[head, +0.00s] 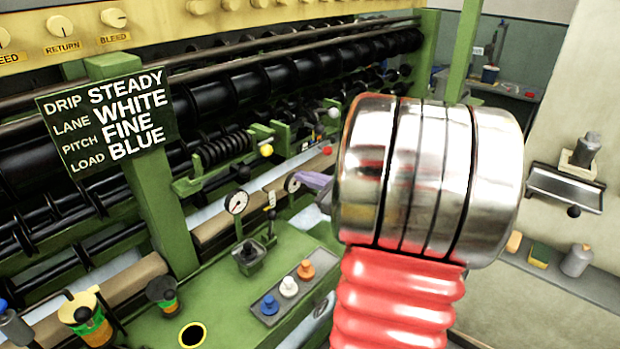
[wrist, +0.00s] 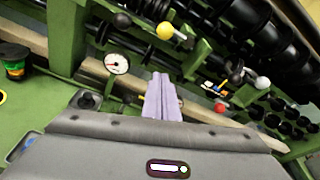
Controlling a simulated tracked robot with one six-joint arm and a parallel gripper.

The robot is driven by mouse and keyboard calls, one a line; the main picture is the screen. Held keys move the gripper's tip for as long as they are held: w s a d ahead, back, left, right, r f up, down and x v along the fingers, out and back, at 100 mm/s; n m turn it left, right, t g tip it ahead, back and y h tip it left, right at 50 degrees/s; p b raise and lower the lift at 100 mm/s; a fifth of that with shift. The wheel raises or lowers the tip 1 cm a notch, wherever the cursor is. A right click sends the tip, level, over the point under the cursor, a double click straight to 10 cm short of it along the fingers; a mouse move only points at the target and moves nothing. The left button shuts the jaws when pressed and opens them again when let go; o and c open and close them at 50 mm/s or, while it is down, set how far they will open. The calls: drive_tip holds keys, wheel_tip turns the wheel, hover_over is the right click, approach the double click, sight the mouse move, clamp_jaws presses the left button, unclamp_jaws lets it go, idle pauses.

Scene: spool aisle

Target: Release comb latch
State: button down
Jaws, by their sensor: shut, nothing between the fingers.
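My gripper (head: 317,184) shows in the head view as pale lilac fingers left of my big silver wrist. In the wrist view its fingers (wrist: 161,97) are together and empty, pointing toward the green machine. I cannot tell which part is the comb latch. Ball-ended levers stand on the machine: a yellow ball (head: 266,151), a white ball (head: 333,112), a red ball (head: 327,151) and a black ball (head: 243,172). In the wrist view the yellow ball (wrist: 165,30) is above the fingertips, and the red ball (wrist: 220,107) is to their right. The fingers appear apart from them.
A sign (head: 110,118) reads drip steady, lane white, pitch fine, load blue. A dial gauge (head: 236,201) stands above a green bench with a small black lever (head: 249,254) and a blue, white and orange button panel (head: 290,287). Black rollers (head: 270,85) run behind. My wrist hides the middle right.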

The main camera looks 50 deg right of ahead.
drive_tip(key=w+r, duration=0.2)
drive_tip(key=w, duration=0.6)
drive_tip(key=shift+w+a, duration=0.15)
drive_tip(key=shift+a, duration=0.3)
drive_tip(key=shift+d, duration=0.1)
